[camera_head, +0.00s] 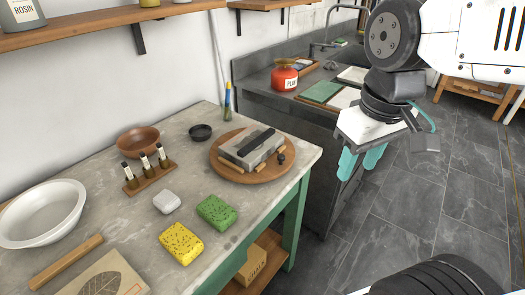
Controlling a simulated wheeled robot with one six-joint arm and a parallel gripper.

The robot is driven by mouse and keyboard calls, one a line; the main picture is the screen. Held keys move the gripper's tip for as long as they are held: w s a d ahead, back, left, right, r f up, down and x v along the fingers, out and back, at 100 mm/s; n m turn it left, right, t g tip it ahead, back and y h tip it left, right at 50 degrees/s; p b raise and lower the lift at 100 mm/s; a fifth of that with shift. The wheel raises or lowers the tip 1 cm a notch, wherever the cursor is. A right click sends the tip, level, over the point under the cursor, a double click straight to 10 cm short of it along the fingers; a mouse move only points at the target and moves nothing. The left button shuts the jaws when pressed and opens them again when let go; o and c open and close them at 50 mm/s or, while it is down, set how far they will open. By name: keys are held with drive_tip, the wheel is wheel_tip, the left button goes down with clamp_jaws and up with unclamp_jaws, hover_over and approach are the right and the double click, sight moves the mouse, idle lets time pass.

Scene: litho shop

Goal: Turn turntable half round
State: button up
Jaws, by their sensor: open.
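The turntable (223,171) is a round wooden disc on the grey worktop, near its right end. A grey stone block (239,153) lies on it with a dark bar (257,141) across its top. Small wooden pieces and a small dark knob (281,158) lie or stand around the block on the disc. My gripper (361,164) has teal fingers and hangs to the right of the table, over the floor. It is apart from the turntable, open, and I see nothing between the fingers.
A yellow sponge (181,243), a green sponge (216,212) and a white block (167,202) lie left of the turntable. A small black dish (201,132) and a brown bowl (138,141) stand behind. A red can (285,77) stands on the sink counter.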

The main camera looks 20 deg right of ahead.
drive_tip(key=w+a+f+n, duration=0.15)
drive_tip(key=w+n, duration=0.55)
drive_tip(key=w, duration=0.8)
drive_tip(key=n+g, duration=0.1)
drive_tip(key=n, duration=0.6)
approach(281, 156)
drive_tip(key=shift+s+d+f, duration=0.1)
drive_tip(key=shift+s, duration=0.05)
drive_tip(key=shift+w+f, duration=0.3)
drive_tip(key=shift+f, duration=0.35)
wheel_tip(281, 156, down, 7)
drive_tip(key=shift+f, duration=0.1)
drive_tip(key=shift+c, duration=0.3)
clamp_jaws()
